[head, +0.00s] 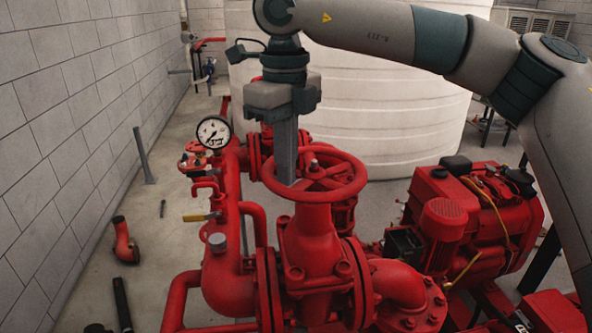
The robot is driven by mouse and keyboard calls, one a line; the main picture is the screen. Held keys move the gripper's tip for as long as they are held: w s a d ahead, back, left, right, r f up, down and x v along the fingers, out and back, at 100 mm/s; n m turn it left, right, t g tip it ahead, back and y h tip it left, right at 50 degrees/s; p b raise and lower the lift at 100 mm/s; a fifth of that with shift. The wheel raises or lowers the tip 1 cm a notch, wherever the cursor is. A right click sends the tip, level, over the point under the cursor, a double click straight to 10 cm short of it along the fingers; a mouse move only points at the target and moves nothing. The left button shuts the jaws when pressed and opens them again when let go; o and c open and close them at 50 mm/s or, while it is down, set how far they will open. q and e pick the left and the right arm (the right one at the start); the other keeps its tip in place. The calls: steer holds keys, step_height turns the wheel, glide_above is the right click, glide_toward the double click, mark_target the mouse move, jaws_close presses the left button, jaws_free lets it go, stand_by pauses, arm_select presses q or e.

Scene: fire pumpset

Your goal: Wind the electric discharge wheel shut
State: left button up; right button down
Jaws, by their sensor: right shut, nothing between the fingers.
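A red handwheel (354,187) with spokes sits flat on top of a red flanged valve (312,246) in the middle of the head view. I cannot tell from a label whether this is the electric discharge wheel. My right gripper (287,182) comes in from the upper right and points straight down. Its fingers are shut together with nothing between them. The fingertips reach down at the wheel's left part, inside or just over the rim; I cannot tell whether they touch it. My left gripper is not in view.
A pressure gauge (213,132) stands on red piping left of the wheel. A yellow-handled small valve (199,217) is below it. A red engine (470,215) fills the right side. A large white tank (400,125) stands behind.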

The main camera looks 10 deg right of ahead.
mark_target(324, 153)
steer(key=shift+w+d, duration=0.2)
steer(key=shift+w, duration=0.4)
steer(key=shift+w+d, duration=0.15)
steer(key=shift+w, duration=0.45)
steer(key=shift+w+d+p, duration=0.3)
steer(key=shift+w+d, duration=0.15)
steer(key=shift+w, duration=0.05)
steer(key=shift+w+d, duration=0.5)
steer(key=shift+d, duration=0.15)
steer(key=shift+w+d+f, duration=0.1)
steer(key=shift+w+d, duration=0.1)
steer(key=shift+d, duration=0.6)
steer(key=shift+s+d+b, duration=0.15)
steer(key=shift+d+b, duration=0.45)
steer(key=shift+d, duration=0.15)
steer(key=shift+s+d+f+b, duration=0.1)
steer(key=shift+s+d+b, duration=0.15)
steer(key=shift+d+b, duration=0.15)
steer(key=shift+s+d+f+b, duration=0.1)
steer(key=shift+s+d+b, duration=0.15)
steer(key=shift+d, duration=0.25)
steer(key=shift+r, duration=0.25)
steer(key=shift+w+a+p, duration=0.25)
steer(key=shift+a+p, duration=0.05)
steer(key=shift+a, duration=0.05)
